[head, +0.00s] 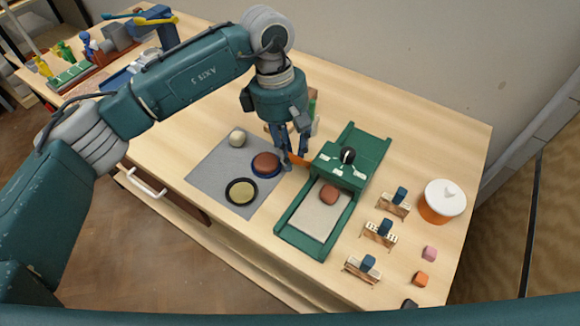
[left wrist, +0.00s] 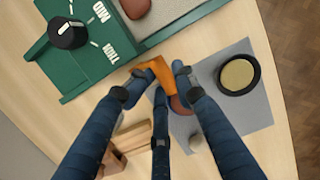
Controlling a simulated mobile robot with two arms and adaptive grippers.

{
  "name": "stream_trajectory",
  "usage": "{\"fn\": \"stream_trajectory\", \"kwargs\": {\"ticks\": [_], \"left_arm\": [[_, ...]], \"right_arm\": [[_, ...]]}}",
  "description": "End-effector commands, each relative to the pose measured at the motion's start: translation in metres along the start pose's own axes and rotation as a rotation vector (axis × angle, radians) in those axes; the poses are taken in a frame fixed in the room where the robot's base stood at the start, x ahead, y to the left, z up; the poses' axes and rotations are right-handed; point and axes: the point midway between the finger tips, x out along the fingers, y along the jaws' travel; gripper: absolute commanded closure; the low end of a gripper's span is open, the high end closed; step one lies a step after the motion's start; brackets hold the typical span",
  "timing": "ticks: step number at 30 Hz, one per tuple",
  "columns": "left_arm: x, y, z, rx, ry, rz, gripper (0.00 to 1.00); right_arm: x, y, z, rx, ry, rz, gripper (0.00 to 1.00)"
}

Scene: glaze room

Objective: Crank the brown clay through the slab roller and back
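The green slab roller (head: 375,147) stands on the table, with a black knob (head: 347,155) on top. The brown clay (head: 329,194) is a rounded lump on the roller's pale bed sheet (head: 318,218), on the near side of the roller housing. An orange crank handle (head: 301,160) sticks out at the roller's left side. My left gripper (head: 289,160) is at this handle. In the left wrist view its fingers (left wrist: 162,82) close around the orange handle (left wrist: 156,72), partly hiding it. The knob (left wrist: 68,33) and the clay's edge (left wrist: 136,7) also show there. My right gripper is not in view.
A grey mat (head: 215,165) left of the roller holds a dark dish (head: 241,191) with pale clay, a blue-rimmed dish with brown clay (head: 265,163) and a pale ball (head: 238,138). Small wooden stands, coloured blocks and a white-lidded orange jar (head: 442,203) stand on the right.

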Motion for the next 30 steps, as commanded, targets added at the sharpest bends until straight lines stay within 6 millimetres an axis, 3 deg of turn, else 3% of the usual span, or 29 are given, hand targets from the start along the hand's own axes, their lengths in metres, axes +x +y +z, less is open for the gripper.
{"fn": "stream_trajectory", "kwargs": {"ticks": [1, 18, 30], "left_arm": [[-0.003, 0.000, 0.007, 0.011, -0.013, 0.002, 0.75], [-0.009, 0.030, 0.008, 0.009, -0.012, 0.004, 0.75], [-0.009, 0.032, 0.006, 0.006, -0.010, 0.002, 0.75]], "right_arm": [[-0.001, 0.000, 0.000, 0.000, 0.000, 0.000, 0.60], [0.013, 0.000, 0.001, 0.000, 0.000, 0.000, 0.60], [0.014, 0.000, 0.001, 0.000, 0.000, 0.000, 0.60]]}}
